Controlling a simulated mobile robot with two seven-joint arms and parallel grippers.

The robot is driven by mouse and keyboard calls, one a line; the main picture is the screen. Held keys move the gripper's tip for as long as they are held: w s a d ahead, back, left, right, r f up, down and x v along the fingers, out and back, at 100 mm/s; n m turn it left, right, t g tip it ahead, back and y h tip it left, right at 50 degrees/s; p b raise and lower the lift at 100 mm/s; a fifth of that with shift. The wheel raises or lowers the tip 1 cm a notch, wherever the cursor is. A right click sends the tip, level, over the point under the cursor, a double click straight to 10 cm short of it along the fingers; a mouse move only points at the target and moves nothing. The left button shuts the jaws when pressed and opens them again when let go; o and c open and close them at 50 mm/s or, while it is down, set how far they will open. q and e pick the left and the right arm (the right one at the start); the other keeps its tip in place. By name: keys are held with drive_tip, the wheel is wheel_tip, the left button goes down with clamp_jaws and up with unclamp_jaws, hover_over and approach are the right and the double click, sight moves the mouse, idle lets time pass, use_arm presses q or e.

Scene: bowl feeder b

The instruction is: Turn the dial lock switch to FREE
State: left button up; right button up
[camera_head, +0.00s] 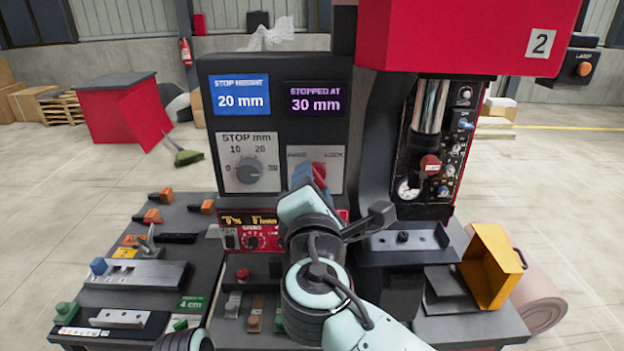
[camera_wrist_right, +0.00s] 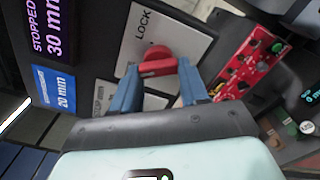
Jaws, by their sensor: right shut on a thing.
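The dial lock switch is a red knob (camera_head: 319,169) on a light plate on the dark control panel. In the head view the plate's right label reads LOCK and its left label is too blurred to read surely. My right gripper (camera_head: 311,180) covers much of the switch. In the right wrist view the red handle (camera_wrist_right: 157,66) sits between the blue fingertips of my right gripper (camera_wrist_right: 156,84), which is shut on it. LOCK shows there above the knob. I cannot tell which label the handle points to. My left gripper is not in view.
Left of the switch is the STOP mm dial (camera_head: 249,171). Above, a blue screen (camera_head: 240,94) reads 20 mm and a purple one (camera_head: 314,102) 30 mm. The red control box (camera_head: 250,238) sits just below. The press column (camera_head: 428,105) and yellow bin (camera_head: 491,266) stand right.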

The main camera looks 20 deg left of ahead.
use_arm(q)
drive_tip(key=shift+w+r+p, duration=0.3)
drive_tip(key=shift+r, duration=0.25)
use_arm(e)
drive_tip(key=shift+n, duration=1.2)
drive_tip(key=o, duration=1.1)
drive_tip(key=shift+c, duration=0.2)
drive_tip(key=shift+s+d, duration=0.1)
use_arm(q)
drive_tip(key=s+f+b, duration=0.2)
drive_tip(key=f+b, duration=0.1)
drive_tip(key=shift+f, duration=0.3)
use_arm(e)
drive_tip(key=v, duration=1.3)
